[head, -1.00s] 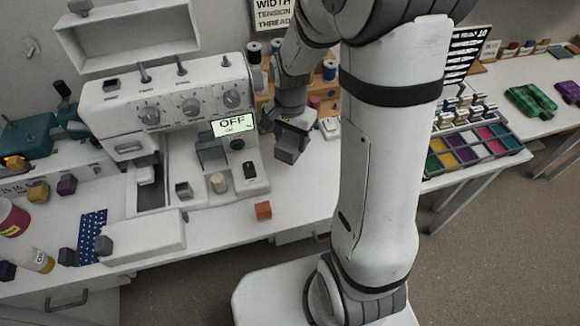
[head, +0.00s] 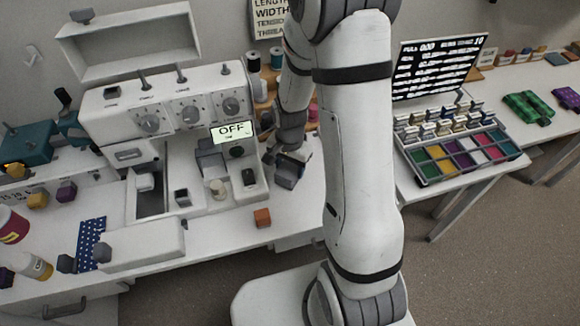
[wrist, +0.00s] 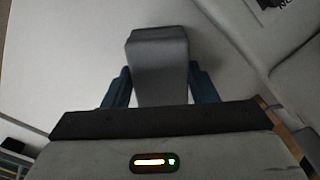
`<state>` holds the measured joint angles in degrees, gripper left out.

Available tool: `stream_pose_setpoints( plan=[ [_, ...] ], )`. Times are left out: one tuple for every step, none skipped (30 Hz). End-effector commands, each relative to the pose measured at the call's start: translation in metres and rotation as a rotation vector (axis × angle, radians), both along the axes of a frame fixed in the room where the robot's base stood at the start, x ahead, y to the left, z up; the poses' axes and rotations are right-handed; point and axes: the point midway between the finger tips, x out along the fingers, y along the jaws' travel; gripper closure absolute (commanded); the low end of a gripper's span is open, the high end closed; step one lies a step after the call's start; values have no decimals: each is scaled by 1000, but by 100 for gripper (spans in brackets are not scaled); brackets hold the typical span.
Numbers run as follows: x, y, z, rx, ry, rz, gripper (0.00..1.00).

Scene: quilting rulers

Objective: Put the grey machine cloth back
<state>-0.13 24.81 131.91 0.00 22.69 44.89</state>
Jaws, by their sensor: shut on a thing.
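My gripper (head: 293,157) is shut on a grey block-like thing, which I take for the grey machine cloth (head: 287,176). It hangs below the fingers, just right of the white sewing machine (head: 215,180), over the white table. In the wrist view the grey cloth (wrist: 158,62) sits between the two dark blue fingers of my gripper (wrist: 160,95), sticking out past their tips. I cannot tell whether it touches the table. The machine's display (head: 231,131) reads OFF.
An orange block (head: 262,217) lies near the table's front edge. A wooden spool rack stands behind my gripper, partly hidden. A tray of coloured compartments (head: 420,180) is on the right table, past a gap.

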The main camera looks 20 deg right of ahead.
Motion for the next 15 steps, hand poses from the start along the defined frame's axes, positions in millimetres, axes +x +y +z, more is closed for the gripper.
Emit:
stream_pose_setpoints(
  plan=[
    [-5, 0, -8, 0, 17, 0, 80],
    [-6, 0, -8, 0, 17, 0, 46],
    [-6, 0, -8, 0, 18, 0, 43],
    [-6, 0, -8, 0, 17, -1, 40],
    [-6, 0, -8, 0, 17, -1, 38],
    [-5, 0, -7, 0, 16, -1, 35],
    [-5, 0, -7, 0, 16, -1, 32],
    [-5, 0, -7, 0, 14, -1, 30],
    [-5, 0, -6, 0, 14, -1, 26],
    [-4, 0, -6, 0, 14, -1, 26],
    [-4, 0, -6, 0, 13, -1, 26],
    [-4, -1, -6, 0, 13, -1, 26],
    [-4, -1, -6, 0, 13, -1, 26],
    [-4, -1, -5, 0, 13, -1, 26],
    [-4, -1, -5, 0, 11, -1, 26]
  ],
)
